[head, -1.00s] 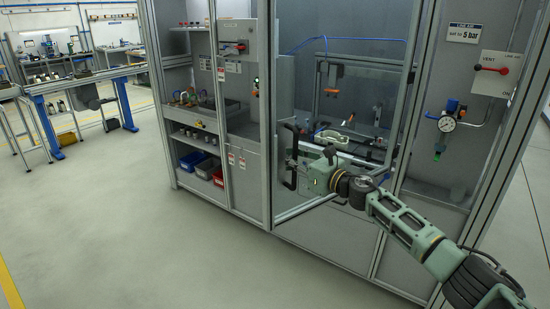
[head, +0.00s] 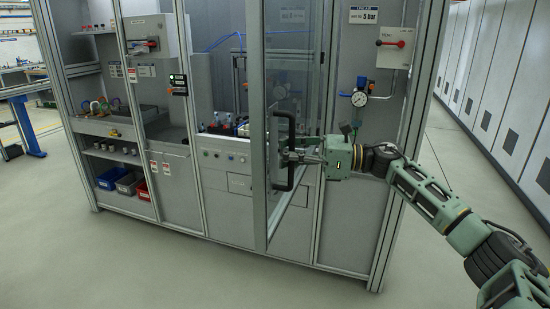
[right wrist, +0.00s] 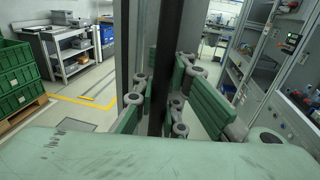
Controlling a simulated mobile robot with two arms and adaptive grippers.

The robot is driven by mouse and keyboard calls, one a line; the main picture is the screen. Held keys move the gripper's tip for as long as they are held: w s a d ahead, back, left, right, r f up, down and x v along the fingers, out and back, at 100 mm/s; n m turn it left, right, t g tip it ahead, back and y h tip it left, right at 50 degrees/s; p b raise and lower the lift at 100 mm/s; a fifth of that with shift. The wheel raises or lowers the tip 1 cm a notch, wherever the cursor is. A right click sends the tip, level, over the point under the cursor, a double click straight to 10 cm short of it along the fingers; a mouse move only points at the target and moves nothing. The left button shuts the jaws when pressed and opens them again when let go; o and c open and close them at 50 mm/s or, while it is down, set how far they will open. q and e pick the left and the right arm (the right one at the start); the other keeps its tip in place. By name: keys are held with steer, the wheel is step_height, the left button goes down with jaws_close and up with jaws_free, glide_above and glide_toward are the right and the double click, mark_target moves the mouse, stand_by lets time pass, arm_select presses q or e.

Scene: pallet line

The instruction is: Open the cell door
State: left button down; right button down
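The cell door (head: 258,140), a clear panel in a grey metal frame, stands swung out from the cell, seen at a steep angle in the head view. Its black handle (head: 291,180) is a vertical bar near the free edge. My right gripper (head: 287,157) is around the handle. In the right wrist view the black bar (right wrist: 171,60) runs between the fingers (right wrist: 165,100) of my right gripper, which look closed on it, and the door frame (right wrist: 128,60) stands just left of it. My left gripper is not in view.
The cell interior shows left of the door, with a grey work deck (head: 225,143). Shelves with coloured bins (head: 128,183) stand at the left. The floor in front is clear.

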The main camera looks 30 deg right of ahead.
steer(key=c, duration=2.5)
jaws_free()
steer(key=shift+d+r, duration=0.15)
steer(key=shift+r, duration=0.1)
steer(key=o, duration=0.6)
steer(key=shift+f, duration=0.15)
steer(key=shift+o, duration=0.7)
steer(key=shift+f, duration=0.1)
steer(key=shift+s+d, duration=0.2)
steer(key=shift+d, duration=0.15)
steer(key=v, duration=1.1)
